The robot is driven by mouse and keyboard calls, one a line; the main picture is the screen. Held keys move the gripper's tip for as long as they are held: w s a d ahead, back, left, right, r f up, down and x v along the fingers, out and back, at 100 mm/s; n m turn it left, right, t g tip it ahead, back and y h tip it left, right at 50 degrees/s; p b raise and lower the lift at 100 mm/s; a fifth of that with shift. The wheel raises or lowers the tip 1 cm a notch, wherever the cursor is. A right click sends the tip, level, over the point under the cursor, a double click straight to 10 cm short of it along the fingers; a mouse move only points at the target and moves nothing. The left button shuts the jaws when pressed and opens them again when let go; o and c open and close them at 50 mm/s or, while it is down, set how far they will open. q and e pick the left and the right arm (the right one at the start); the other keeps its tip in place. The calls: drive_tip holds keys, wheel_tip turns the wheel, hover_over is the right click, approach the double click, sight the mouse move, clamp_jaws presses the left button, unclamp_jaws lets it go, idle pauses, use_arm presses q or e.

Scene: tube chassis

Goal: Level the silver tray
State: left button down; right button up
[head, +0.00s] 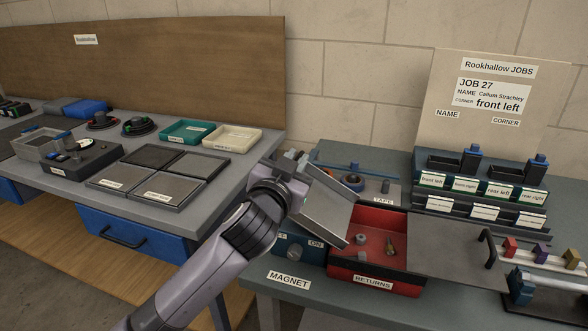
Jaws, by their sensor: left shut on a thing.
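The silver tray (326,212) is a flat grey metal tray with a low rim. It is tilted steeply, its lower edge down to the right by the red RETURNS bin (372,282). My left gripper (296,178) is shut on the tray's upper left side and holds it above the bench. The fingertips are partly hidden by the wrist and the tray. Inside the bin lie a grey nut-like part (361,239) and a small brass-coloured part (391,246). My right gripper is out of view.
A grey lid-like plate with a black handle (490,249) lies right of the bin. A blue box with a knob (294,252) stands left of it. Labelled racks (480,190) stand behind. The left bench holds dark square pads (152,156), teal (187,132) and cream (232,138) trays.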

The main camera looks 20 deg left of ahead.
use_arm(q)
drive_tip(key=shift+a+f+n, duration=0.15)
drive_tip(key=shift+f+n, duration=0.25)
drive_tip(key=shift+f, duration=0.35)
drive_tip(key=shift+a+f+n+b, duration=0.85)
drive_tip(key=shift+a+f+n, duration=0.25)
drive_tip(key=shift+n, duration=0.1)
drive_tip(key=shift+a+f+n+b, duration=0.2)
drive_tip(key=shift+a+f+n, duration=0.2)
drive_tip(key=shift+f+n, duration=0.25)
drive_tip(key=shift+a+f+n+b, duration=0.2)
drive_tip(key=shift+a+f+n, duration=0.2)
drive_tip(key=shift+f+n, duration=0.2)
drive_tip(key=c, duration=1.2)
unclamp_jaws()
drive_tip(key=shift+r, duration=0.1)
drive_tip(key=shift+a, duration=0.1)
drive_tip(key=shift+s+a+b, duration=0.1)
drive_tip(key=shift+s+b, duration=0.2)
drive_tip(key=shift+s, duration=3.25)
